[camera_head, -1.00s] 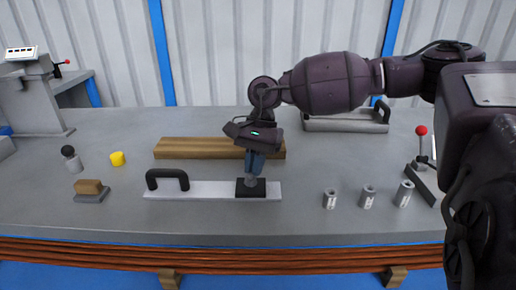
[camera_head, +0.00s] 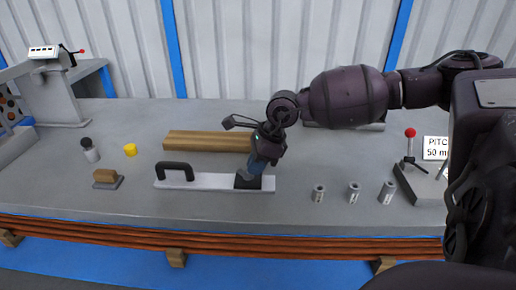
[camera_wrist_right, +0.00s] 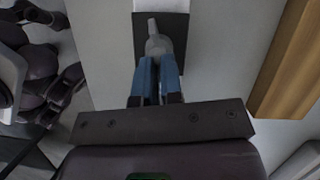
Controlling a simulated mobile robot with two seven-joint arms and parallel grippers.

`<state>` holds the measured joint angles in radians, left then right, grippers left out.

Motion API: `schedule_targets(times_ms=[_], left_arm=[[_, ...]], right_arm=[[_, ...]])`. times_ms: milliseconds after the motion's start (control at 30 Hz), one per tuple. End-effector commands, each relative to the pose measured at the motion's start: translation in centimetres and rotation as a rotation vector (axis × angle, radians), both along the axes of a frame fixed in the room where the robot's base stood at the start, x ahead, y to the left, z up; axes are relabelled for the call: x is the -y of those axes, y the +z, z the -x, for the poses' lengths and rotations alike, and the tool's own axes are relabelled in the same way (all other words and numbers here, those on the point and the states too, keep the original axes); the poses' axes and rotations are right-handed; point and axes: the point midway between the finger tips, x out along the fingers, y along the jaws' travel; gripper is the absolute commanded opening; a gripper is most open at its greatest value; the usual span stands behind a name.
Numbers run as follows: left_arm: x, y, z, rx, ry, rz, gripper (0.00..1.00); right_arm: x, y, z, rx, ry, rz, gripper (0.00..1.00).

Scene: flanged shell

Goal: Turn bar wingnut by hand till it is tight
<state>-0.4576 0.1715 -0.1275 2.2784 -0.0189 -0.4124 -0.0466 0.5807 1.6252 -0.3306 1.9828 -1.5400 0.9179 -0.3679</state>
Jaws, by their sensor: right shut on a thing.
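A pale flat bar (camera_head: 212,182) with a black arched handle (camera_head: 175,168) lies near the table's front. A black block (camera_head: 242,184) sits toward its right end and also shows in the right wrist view (camera_wrist_right: 178,32). The grey wingnut (camera_wrist_right: 156,43) stands over this block. My right gripper (camera_head: 250,176) reaches down from above, tilted, with blue fingers shut on the wingnut. The fingertips also show in the right wrist view (camera_wrist_right: 157,64). The fingers hide part of the wingnut, and I cannot tell how tightly it is seated. My left gripper is not in view.
A wooden beam (camera_head: 205,141) lies behind the bar. Several small metal cylinders (camera_head: 353,193) stand to its right, before a red-knobbed lever (camera_head: 410,145). A yellow cylinder (camera_head: 130,150) and a wooden-topped block (camera_head: 106,178) are to the left. Table between is clear.

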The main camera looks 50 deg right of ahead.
Motion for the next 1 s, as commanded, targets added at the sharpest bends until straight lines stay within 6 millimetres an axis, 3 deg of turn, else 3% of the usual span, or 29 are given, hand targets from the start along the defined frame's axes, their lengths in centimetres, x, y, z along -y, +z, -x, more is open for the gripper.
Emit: schedule_targets(times_ms=[700, 1000], left_arm=[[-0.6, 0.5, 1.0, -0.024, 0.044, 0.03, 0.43], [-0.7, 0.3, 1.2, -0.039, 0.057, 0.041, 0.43]], right_arm=[[-1.3, 0.7, 0.5, 0.012, -0.674, -0.008, 0.0], [-1.5, 0.5, 0.5, 0.008, -0.841, -0.006, 0.0]])
